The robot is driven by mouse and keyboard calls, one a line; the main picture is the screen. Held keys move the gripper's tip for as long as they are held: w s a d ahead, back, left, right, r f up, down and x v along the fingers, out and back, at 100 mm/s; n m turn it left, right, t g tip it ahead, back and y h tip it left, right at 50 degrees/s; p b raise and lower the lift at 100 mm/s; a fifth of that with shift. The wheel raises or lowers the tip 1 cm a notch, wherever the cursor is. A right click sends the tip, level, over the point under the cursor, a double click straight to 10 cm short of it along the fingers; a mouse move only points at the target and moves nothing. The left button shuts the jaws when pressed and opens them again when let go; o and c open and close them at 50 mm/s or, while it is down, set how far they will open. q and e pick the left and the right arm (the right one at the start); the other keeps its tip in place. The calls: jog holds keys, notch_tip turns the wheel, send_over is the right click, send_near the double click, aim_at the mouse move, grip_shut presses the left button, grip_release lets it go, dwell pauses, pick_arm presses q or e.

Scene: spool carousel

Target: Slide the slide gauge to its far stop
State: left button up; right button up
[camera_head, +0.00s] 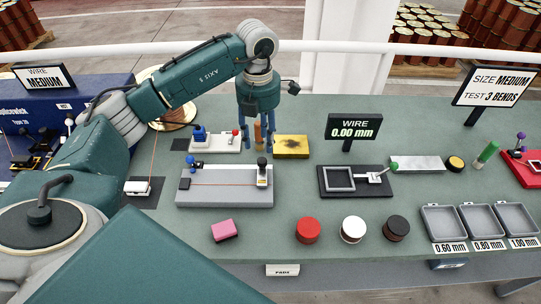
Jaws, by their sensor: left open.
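A grey bed (225,199) stands on the bench left of centre, with a red line along its top. A small carriage with a black knob (262,171) sits at its right end, and a blue knob and black block at its left end. To the right, a black base (356,191) carries a grey square frame (338,178) with a small lever, below the wire display. The frames do not label which is the slide gauge. My left gripper (257,150) is open, pointing down behind the bed's right end; an orange upright shows between its fingers. My right gripper is not in view.
A white fixture (222,141) and a yellow block (291,146) flank my left gripper. The wire display (354,127) reads 0.00 mm. Red, white and black round pieces, a pink block (224,230) and labelled trays (443,207) stand nearer. The front middle has some clear bench.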

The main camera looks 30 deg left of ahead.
aim_at(262, 160)
pick_arm(q)
notch_tip(262, 160, down, 3)
jog(key=shift+s+f+p, duration=0.1)
jog(key=shift+f+p, duration=0.05)
jog(key=shift+p, duration=0.45)
jog(key=f, duration=0.2)
jog(key=f+p, duration=0.1)
jog(key=shift+w+d+f, duration=0.2)
jog(key=shift+f, duration=0.2)
jog(key=shift+a+f, duration=0.1)
jog(key=shift+f, duration=0.45)
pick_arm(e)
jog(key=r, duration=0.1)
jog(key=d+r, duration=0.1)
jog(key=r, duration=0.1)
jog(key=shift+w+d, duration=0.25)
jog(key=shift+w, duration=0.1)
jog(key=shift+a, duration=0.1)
